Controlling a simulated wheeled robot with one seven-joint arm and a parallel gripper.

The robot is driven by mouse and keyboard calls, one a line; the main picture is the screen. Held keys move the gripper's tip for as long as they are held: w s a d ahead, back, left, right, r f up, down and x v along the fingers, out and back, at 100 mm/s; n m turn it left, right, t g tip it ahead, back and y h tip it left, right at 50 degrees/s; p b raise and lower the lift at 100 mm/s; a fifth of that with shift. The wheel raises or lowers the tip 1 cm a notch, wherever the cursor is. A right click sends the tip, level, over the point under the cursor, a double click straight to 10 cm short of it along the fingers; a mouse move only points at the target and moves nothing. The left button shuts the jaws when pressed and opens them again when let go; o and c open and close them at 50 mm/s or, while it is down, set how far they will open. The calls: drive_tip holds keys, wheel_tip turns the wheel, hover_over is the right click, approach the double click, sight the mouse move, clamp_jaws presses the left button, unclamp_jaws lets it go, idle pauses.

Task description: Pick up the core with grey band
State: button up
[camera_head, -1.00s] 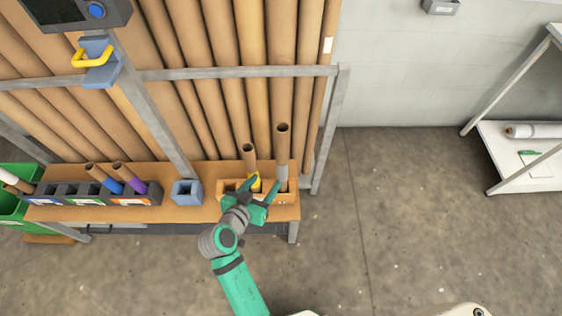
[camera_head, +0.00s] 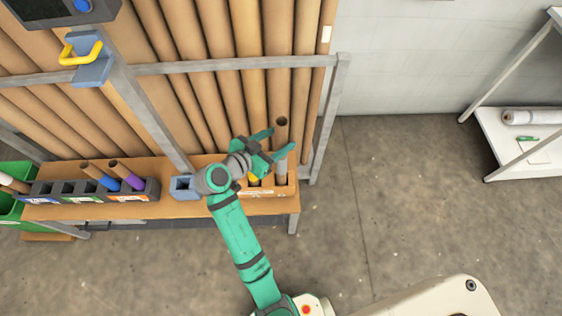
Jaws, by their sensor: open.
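The core with grey band (camera_head: 281,167) is a brown cardboard tube standing upright in the right part of an orange-brown holder box (camera_head: 284,190) on the bench. Its open top shows above my gripper and its grey band shows below. My green gripper (camera_head: 281,138) is open. One finger is left of the core's upper part and the other crosses in front of it. I cannot tell whether the core is between the fingers or behind them. A core with a yellow band (camera_head: 253,178) stands in the same box, mostly hidden by my gripper.
A small blue-grey square holder (camera_head: 185,187) is left of the box. Further left, a dark rack (camera_head: 137,192) holds cores with blue (camera_head: 107,182) and purple (camera_head: 131,180) bands. Long brown tubes and a metal rail (camera_head: 235,64) stand behind. Floor on the right is clear.

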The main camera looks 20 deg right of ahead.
drive_tip(key=x, duration=0.5)
drive_tip(key=shift+s+d+r, duration=0.1)
drive_tip(key=shift+d, duration=0.1)
clamp_jaws()
drive_tip(key=shift+r, duration=0.1)
wheel_tip(320, 180, up, 18)
idle(0.7)
